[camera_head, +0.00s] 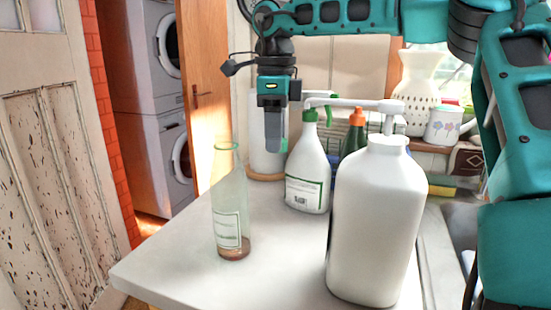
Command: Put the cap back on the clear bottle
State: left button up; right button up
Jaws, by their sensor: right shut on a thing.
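The clear bottle (231,205) stands upright at the left part of the white table. It has a white label, a little brown liquid at the bottom and an open neck with a greenish rim. My right gripper (272,142) points down from above, to the right of the bottle's neck and apart from it in the picture. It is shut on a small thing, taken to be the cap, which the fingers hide. No cap shows on the bottle or the table. My left gripper is not in view.
A large white pump bottle (376,225) stands at the table's front right, with a white spray bottle (307,170) behind it. A white cylinder (262,160) stands behind my gripper. The table (185,255) is clear at the left front.

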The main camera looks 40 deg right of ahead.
jog(key=shift+r+p, duration=0.3)
jog(key=shift+r, duration=1.6)
